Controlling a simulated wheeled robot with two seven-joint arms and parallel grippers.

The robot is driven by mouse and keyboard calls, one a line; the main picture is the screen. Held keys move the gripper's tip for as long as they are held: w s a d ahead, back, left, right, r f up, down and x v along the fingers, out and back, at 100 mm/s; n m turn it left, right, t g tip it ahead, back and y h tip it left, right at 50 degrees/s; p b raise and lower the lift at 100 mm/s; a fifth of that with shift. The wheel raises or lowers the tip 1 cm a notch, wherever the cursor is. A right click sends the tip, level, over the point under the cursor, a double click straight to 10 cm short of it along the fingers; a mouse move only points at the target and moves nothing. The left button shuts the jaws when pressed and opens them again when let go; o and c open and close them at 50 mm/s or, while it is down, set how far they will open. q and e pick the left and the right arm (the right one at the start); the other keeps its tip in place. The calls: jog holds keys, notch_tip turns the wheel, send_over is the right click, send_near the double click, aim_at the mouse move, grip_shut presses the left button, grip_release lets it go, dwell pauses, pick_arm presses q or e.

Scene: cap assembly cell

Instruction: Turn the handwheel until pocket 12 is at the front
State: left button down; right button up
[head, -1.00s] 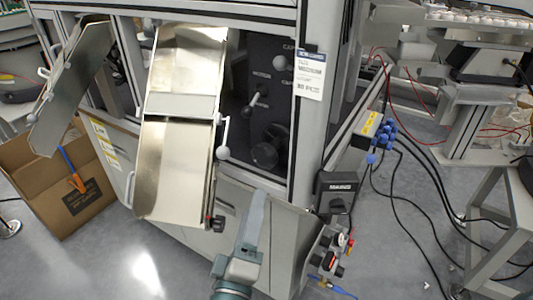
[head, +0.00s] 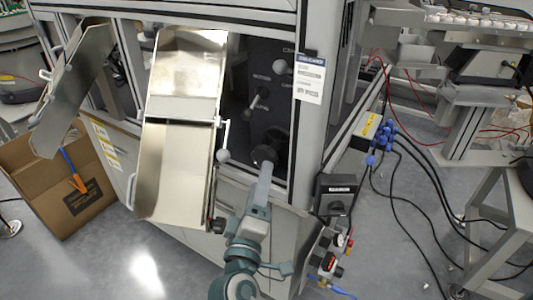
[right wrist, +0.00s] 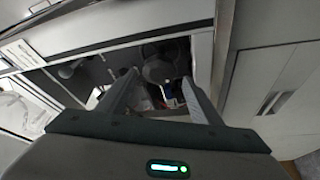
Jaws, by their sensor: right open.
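The handwheel (head: 264,154) is a dark round wheel low on the black panel, inside the open bay of the machine. My right gripper (head: 265,168) reaches up from below to just in front of it and hides its lower part. In the right wrist view, the round hub of the handwheel (right wrist: 158,70) shows between and beyond the two fingertips. My right gripper (right wrist: 160,78) is open there, with nothing clearly held. I cannot tell whether a finger touches the wheel. No pocket numbers are readable. My left gripper is not in view.
A black lever (head: 257,99) and a grey ball knob (head: 279,67) sit above the wheel. A frame post (head: 306,140) bounds the bay on the right.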

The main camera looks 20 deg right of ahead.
aim_at(266, 155)
jog(key=x, duration=0.9)
jog(key=shift+d, duration=0.1)
jog(key=shift+c, duration=0.7)
jog(key=shift+p, duration=0.3)
jog(key=c, duration=0.6)
